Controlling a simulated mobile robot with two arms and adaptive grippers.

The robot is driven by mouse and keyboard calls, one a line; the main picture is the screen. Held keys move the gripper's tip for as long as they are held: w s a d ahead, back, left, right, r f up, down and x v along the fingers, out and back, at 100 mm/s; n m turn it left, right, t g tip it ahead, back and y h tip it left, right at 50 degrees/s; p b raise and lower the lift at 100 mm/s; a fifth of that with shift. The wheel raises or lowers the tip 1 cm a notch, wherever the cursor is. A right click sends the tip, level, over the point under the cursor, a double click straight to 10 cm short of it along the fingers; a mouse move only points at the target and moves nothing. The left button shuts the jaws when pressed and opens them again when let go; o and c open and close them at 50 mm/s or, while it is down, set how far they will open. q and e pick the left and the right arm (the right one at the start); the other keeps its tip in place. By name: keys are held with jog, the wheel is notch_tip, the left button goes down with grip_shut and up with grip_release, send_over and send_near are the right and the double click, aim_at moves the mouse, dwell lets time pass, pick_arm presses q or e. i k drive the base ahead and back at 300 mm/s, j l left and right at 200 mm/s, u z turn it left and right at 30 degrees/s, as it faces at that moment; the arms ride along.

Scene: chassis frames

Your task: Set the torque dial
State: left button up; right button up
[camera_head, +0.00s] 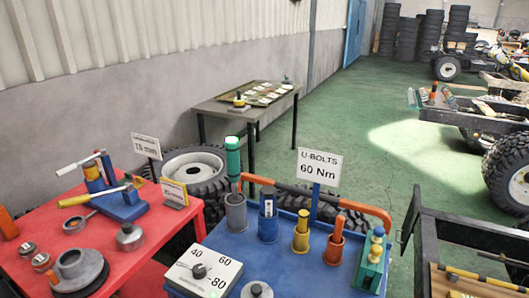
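The torque dial is a white panel (215,277) marked 40, 60 and 80, with a dark round knob (199,271) near its middle. It lies tilted at the front left of the blue table (285,278). The knob's exact pointing is too small to tell. A sign (319,167) behind it reads "U-BOLTS 60 Nm". Neither of my grippers shows in the head view, and nothing is seen touching the dial.
Grey, blue, yellow and orange-red holders (267,222) stand behind the dial, one with a tall green-topped tool (233,157). A red table (130,265) with tools stands left. A dark metal frame (470,230) stands right.

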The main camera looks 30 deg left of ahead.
aim_at(199, 270)
jog(key=u, duration=1.55)
